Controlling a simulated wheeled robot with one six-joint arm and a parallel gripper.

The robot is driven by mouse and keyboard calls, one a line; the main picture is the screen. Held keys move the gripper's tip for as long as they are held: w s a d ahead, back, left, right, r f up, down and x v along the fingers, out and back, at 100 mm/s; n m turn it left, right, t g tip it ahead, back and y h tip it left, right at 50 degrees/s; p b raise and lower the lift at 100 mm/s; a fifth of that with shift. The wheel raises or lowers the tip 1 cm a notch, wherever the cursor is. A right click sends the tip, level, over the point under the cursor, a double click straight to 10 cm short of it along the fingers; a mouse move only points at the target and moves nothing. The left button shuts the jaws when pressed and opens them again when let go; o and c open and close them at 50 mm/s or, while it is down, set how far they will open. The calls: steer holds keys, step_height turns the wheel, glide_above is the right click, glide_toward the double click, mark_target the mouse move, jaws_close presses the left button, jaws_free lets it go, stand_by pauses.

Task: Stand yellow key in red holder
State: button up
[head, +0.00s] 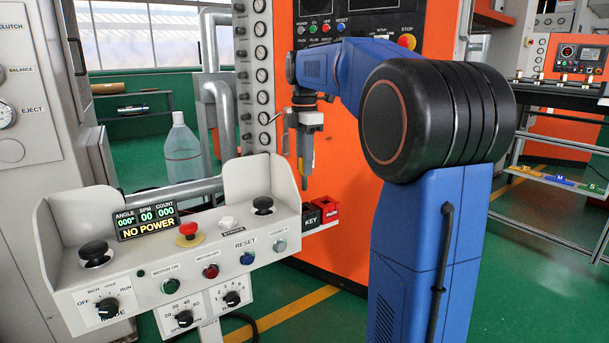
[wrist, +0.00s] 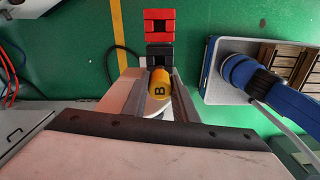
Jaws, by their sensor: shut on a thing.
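My gripper (head: 307,172) points down in the head view, above and a little behind the control desk. Its two fingers are shut on the yellow key (wrist: 159,84), which shows a letter B on its end in the wrist view. In the head view the key is mostly hidden by the fingers. The red holder (head: 327,208) sits beside a black holder (head: 310,217) marked KEY, below my gripper and apart from it. In the wrist view the red holder (wrist: 160,24) lies beyond the fingertips, past the black holder (wrist: 160,52).
The grey control desk (head: 175,260) with raised side walls, knobs and buttons stands in front of the holders. A clear bottle (head: 183,155) is behind it. The orange machine (head: 345,215) rises behind the holders. Open air lies between my gripper and the holders.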

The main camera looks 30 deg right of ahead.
steer(key=shift+r, duration=2.85)
steer(key=shift+f, duration=0.1)
